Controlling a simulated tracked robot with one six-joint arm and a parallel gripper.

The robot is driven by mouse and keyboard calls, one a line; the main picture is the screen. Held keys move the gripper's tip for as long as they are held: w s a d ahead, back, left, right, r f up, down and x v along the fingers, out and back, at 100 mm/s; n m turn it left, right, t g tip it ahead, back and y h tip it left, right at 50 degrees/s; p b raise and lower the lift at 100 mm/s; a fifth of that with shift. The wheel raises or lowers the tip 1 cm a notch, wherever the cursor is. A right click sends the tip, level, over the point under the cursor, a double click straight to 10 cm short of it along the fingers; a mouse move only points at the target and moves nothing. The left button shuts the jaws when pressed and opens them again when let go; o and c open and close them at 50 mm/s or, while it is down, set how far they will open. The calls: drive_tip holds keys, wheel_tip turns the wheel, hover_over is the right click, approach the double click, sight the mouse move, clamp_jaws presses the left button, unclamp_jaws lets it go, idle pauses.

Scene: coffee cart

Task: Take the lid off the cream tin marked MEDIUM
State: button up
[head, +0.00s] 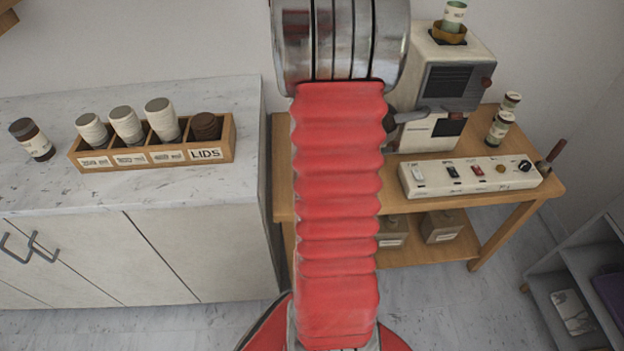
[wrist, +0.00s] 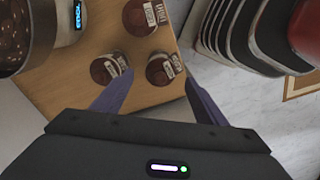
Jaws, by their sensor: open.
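In the wrist view my gripper (wrist: 157,84) is open, its two purple fingers spread with nothing between them. Beyond the fingertips, three round tins with dark red-brown tops stand on a wooden surface: a left tin (wrist: 104,70), a right tin (wrist: 158,72) and a far tin (wrist: 134,18). Each has a pale label whose word I cannot read for certain, so I cannot tell which is MEDIUM. In the head view a cream tin (head: 499,130) and another behind it (head: 511,102) stand at the cart's right; my arm hides the cart's middle.
A bean-filled hopper (wrist: 18,30) stands left of the tins in the wrist view. The coffee machine (head: 440,90), switch panel (head: 470,187) and cart top (head: 395,203) show in the head view. A wooden lid rack (head: 120,165) sits on the left counter.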

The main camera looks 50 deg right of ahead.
drive_tip(key=shift+a+f, duration=0.1)
drive_tip(key=shift+f, duration=1.7)
drive_tip(key=shift+c, duration=0.5)
drive_tip(key=c, duration=1)
drive_tip(key=shift+r, duration=0.1)
wheel_tip(320, 180, up, 10)
drive_tip(key=shift+f, duration=0.1)
